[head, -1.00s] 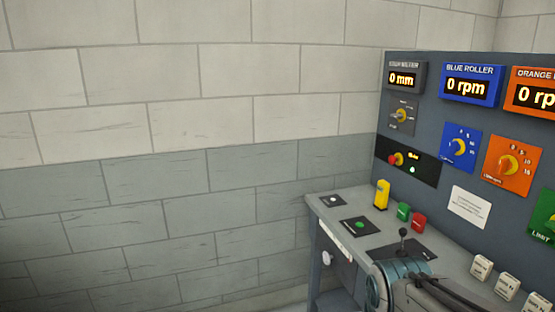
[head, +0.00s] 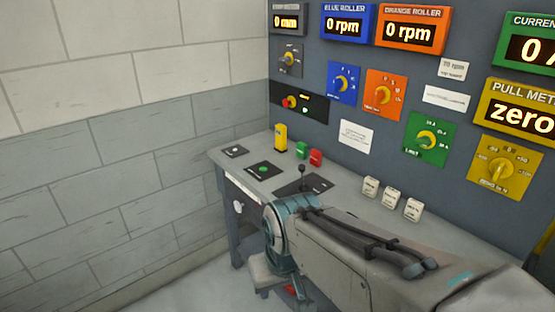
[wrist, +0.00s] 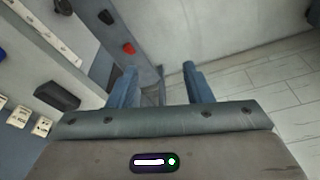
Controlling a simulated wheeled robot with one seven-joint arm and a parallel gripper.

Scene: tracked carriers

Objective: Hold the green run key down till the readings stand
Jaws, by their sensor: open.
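A green block-shaped key (head: 302,149) stands on the bench top beside a red one (head: 316,157). A round green button (head: 263,170) sits on a black plate nearer the left edge; I cannot tell which green control is the run key. The blue roller readout (head: 345,27) and orange roller readout (head: 410,34) show 0 rpm. The pull meter (head: 519,110) reads zero. In the wrist view my gripper (wrist: 160,82) is open and empty, with floor and the bench side beyond its fingers. Neither green control is clearly seen there. In the head view my arm hides the fingers.
A yellow block (head: 280,138) and a black lever (head: 302,174) stand on the bench (head: 226,158). A red part (wrist: 129,47) shows in the wrist view. Floor left of the bench is clear.

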